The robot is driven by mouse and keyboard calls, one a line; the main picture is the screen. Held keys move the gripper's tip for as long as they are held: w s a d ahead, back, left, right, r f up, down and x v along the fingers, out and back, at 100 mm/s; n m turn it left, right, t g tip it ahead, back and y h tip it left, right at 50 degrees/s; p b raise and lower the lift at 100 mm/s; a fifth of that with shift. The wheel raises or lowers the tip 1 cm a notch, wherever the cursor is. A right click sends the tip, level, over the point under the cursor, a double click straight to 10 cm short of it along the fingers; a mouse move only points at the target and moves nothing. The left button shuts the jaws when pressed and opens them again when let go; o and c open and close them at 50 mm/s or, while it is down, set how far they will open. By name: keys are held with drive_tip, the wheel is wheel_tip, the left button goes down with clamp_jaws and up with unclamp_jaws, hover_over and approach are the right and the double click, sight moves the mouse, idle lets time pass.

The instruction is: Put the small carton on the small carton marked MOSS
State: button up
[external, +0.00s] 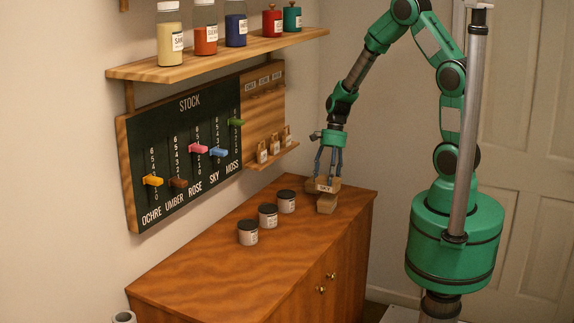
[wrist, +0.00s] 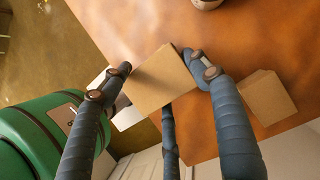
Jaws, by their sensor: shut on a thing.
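My gripper (external: 328,179) is shut on a small tan carton (external: 323,187) near the far right end of the cabinet top. The held carton (wrist: 158,82) sits between my fingers in the wrist view. A second small carton (external: 327,204) rests on the cabinet top, just in front of and below the held one in the external view. It also shows in the wrist view (wrist: 266,98), to the right of my fingers and apart from the held carton. No MOSS marking is legible on either carton.
Several dark-lidded jars (external: 267,216) stand in a row left of the cartons on the wooden cabinet top (external: 200,282). A stock board (external: 190,150) and a shelf (external: 215,60) with bottles hang on the wall. The front left of the cabinet top is mostly clear.

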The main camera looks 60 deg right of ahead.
sight(327, 186)
drive_tip(key=shift+f+b, duration=0.5)
drive_tip(key=shift+f, duration=1.25)
drive_tip(key=o, duration=1.4)
drive_tip(key=shift+f, duration=0.1)
drive_tip(key=p+v, duration=0.2)
drive_tip(key=v, duration=1)
